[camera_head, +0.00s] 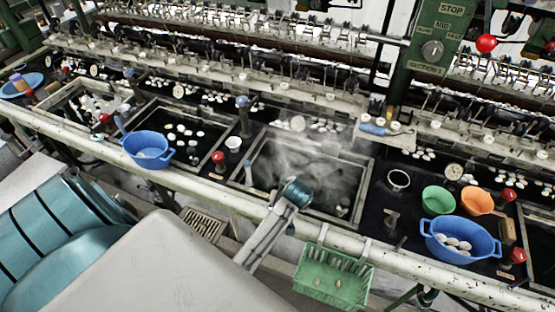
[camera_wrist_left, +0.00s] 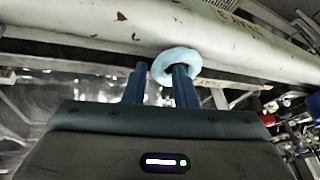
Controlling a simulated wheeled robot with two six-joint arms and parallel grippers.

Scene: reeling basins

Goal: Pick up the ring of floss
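The ring of floss (camera_wrist_left: 163,60) is a pale blue, thick ring in the left wrist view, close to a pale rail. My left gripper (camera_wrist_left: 158,69) is open, its two blue fingers apart. The right finger overlaps the ring and its tip shows against the ring's hole; I cannot tell whether it passes through or only lies in front. The left finger is just left of the ring. I cannot make out the ring or the left fingers in the head view, where a large pale shape in the foreground blocks part of the scene. My right gripper is not in view.
A long pale rail (camera_head: 400,262) runs along the front of the basins; it crosses the top of the wrist view (camera_wrist_left: 90,25). A steaming basin (camera_head: 345,160) is behind it. A blue bowl (camera_head: 147,146), a blue tub (camera_head: 470,253) and a green basket (camera_head: 330,280) are near the rail.

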